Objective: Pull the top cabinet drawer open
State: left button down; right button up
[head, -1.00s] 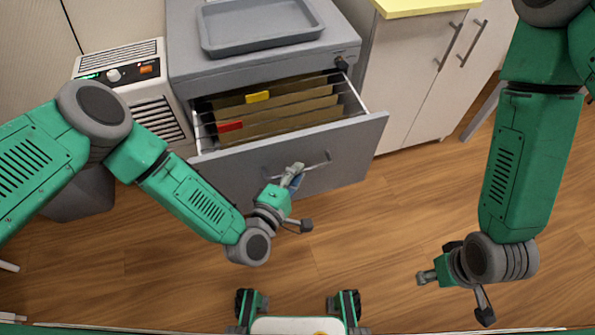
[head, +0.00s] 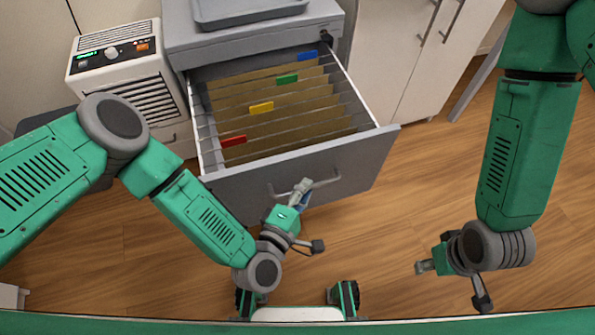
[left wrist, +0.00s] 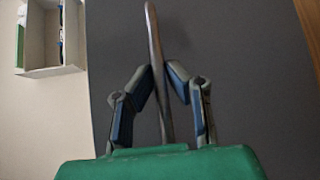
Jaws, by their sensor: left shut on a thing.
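The grey cabinet (head: 255,38) has its top drawer (head: 360,165) pulled well out toward me. Inside it, hanging folders with red, yellow, green and blue tabs show. A bar handle (head: 327,182) is on the drawer front. My left gripper (head: 302,190) is shut on this handle. In the left wrist view the two fingers (left wrist: 162,78) close on the handle bar (left wrist: 153,35) from both sides, before the dark grey drawer front (left wrist: 240,75). My right gripper (head: 424,267) hangs low over the floor at the right, away from the cabinet; its finger gap is unclear.
A grey tray (head: 250,14) lies on the cabinet top. A white appliance with a knob (head: 118,78) stands left of the cabinet. A pale cupboard (head: 395,70) with bar handles stands to the right. Wooden floor (head: 370,235) is clear before the drawer.

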pick_arm(q)
jog(key=shift+s+d+f, duration=0.15)
jog(key=shift+s+d, duration=0.1)
jog(key=shift+s, duration=0.3)
jog(key=shift+s+d+f, duration=0.1)
jog(key=shift+s+d, duration=0.1)
jog(key=shift+s, duration=0.3)
jog(key=c, duration=1.7)
grip_release()
jog(key=shift+c, duration=0.2)
jog(key=shift+o, duration=0.7)
jog(key=shift+w, duration=0.15)
jog(key=shift+d, duration=0.15)
